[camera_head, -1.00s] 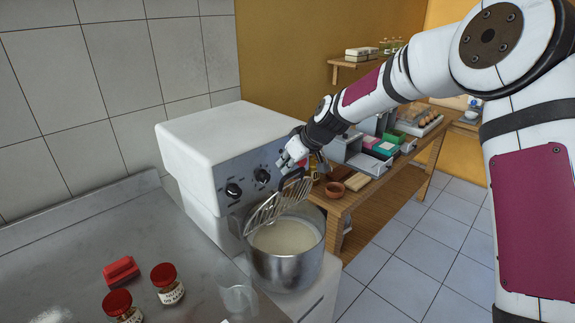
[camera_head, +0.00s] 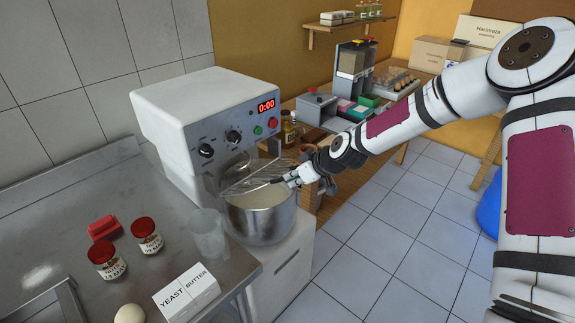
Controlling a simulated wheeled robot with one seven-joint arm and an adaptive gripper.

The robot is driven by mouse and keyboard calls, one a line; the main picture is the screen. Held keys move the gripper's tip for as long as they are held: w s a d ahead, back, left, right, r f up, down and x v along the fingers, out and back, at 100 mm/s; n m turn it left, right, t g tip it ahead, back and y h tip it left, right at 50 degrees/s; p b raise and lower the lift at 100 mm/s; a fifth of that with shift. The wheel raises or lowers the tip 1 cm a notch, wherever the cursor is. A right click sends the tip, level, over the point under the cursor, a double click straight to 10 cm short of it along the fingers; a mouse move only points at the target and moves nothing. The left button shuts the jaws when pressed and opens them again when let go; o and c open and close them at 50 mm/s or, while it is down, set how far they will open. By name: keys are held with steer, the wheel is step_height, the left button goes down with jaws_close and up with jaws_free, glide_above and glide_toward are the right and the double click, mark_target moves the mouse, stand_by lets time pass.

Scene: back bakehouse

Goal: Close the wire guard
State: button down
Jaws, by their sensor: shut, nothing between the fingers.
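The wire guard (camera_head: 250,178) is a grey wire piece on the front of the white mixer (camera_head: 190,118). It lies tilted at a low angle over the back of the steel bowl (camera_head: 262,222), which holds pale batter (camera_head: 262,197). My gripper (camera_head: 288,180) is shut and empty at the guard's right front edge, above the bowl's rim. I cannot tell whether the fingers touch the guard. The guard's right end is partly hidden by my gripper.
The steel counter (camera_head: 60,210) at the left holds red-lidded jars (camera_head: 147,236), a clear beaker (camera_head: 209,236) and a yeast and butter box (camera_head: 187,293). A wooden table with boxes and eggs (camera_head: 395,80) stands behind my arm.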

step_height(320, 180, down, 11)
steer(key=s+d+t+y+b, duration=0.1)
steer(key=s+d, duration=0.1)
steer(key=shift+t+y, duration=0.3)
stand_by(0.7)
